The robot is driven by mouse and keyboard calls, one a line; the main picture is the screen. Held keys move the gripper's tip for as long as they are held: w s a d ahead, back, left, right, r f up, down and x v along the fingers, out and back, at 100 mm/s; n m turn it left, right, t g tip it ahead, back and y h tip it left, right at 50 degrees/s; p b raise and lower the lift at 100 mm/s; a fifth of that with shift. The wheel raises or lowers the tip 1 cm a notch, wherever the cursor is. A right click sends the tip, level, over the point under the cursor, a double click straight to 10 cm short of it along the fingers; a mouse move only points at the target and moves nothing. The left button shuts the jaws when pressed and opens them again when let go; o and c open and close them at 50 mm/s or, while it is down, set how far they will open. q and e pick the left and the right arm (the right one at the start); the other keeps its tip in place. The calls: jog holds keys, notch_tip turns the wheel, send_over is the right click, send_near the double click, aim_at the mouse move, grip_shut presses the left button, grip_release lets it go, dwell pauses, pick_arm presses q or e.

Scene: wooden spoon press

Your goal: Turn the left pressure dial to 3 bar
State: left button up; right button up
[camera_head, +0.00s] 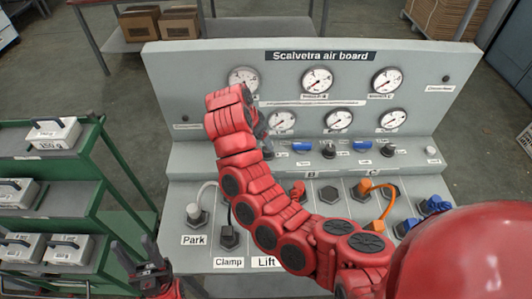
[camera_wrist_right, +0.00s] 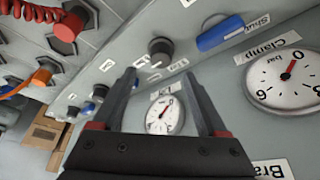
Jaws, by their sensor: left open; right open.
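My right arm crosses the air board, and my right gripper (camera_head: 262,128) is at the board's left part, partly hidden by its own wrist. In the right wrist view its fingers (camera_wrist_right: 160,78) are apart with nothing between them; a black dial knob (camera_wrist_right: 160,51) shows just past the fingertips. A small gauge (camera_wrist_right: 165,115) shows between the fingers, and a larger gauge labelled Clamp (camera_wrist_right: 290,80), in bar, at right; its needle is near 0. In the head view, the left knob (camera_head: 268,151) is partly covered by the arm. My left gripper (camera_head: 137,250) is open and empty at lower left.
A blue valve handle (camera_wrist_right: 220,35) lies close to the knob. Orange (camera_head: 381,208) and grey hoses rise from the lower panel. A green cart (camera_head: 100,190) with labelled weights stands at left. More gauges (camera_head: 318,80) line the upright board.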

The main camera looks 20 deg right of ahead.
aim_at(266, 150)
jog(key=shift+b+x, duration=1.35)
jog(key=shift+x, duration=1.85)
jog(key=shift+c, duration=0.2)
grip_shut()
